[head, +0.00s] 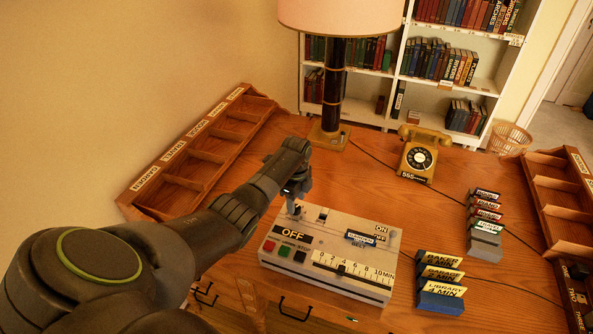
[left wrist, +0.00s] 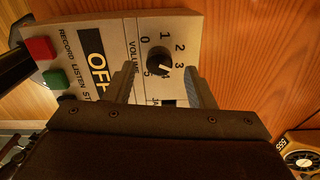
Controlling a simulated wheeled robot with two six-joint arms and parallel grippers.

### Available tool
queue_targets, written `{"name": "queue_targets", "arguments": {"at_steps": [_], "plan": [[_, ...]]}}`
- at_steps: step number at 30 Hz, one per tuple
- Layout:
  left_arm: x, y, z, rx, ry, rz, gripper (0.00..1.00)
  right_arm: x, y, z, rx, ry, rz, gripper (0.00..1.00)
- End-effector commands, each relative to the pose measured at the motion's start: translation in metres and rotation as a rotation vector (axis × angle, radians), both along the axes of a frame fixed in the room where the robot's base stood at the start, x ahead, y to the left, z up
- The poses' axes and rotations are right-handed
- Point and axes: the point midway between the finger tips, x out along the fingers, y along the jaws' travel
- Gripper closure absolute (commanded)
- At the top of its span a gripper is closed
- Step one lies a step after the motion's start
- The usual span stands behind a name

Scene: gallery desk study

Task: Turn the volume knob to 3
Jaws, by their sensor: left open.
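A beige control box (head: 345,276) with a slider scale sits on the desk. In the left wrist view, its black round volume knob (left wrist: 159,64) stands on the box face (left wrist: 115,25), with numbers from 0 to 5 around it. The knob's white mark points to the lower right, below the 3; I cannot tell the exact number. My left gripper (head: 294,204) is over the box's back left part. In the left wrist view the left gripper (left wrist: 160,82) is open and empty, its fingers on either side of the knob's line; contact cannot be told. My right gripper is not in view.
Red and green buttons (left wrist: 40,48) are beside the volume area. A brass lamp (head: 329,137), a telephone (head: 417,160), label blocks (head: 440,300) and a card stack (head: 485,240) stand around the box. A wooden compartment tray (head: 180,190) lies at left. Bare desk lies behind the box.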

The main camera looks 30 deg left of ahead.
Motion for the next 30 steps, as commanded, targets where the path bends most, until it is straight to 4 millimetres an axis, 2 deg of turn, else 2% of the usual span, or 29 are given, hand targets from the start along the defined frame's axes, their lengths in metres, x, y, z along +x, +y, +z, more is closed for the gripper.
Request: {"name": "queue_targets", "arguments": {"at_steps": [5, 12, 18, 24, 30], "plan": [[0.001, 0.0, 0.034, 0.001, -0.005, -0.001, 0.51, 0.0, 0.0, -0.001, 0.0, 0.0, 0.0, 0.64], [0.002, 0.001, 0.088, 0.003, -0.008, -0.002, 0.51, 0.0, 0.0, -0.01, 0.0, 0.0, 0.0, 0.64], [0.001, 0.0, 0.127, 0.002, -0.006, -0.002, 0.51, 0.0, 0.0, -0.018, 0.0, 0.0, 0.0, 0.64], [0.001, 0.0, 0.146, 0.0, -0.002, -0.001, 0.51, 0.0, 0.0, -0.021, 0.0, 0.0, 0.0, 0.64], [0.001, 0.0, 0.149, 0.0, -0.002, -0.001, 0.51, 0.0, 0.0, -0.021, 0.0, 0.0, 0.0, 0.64]]}}
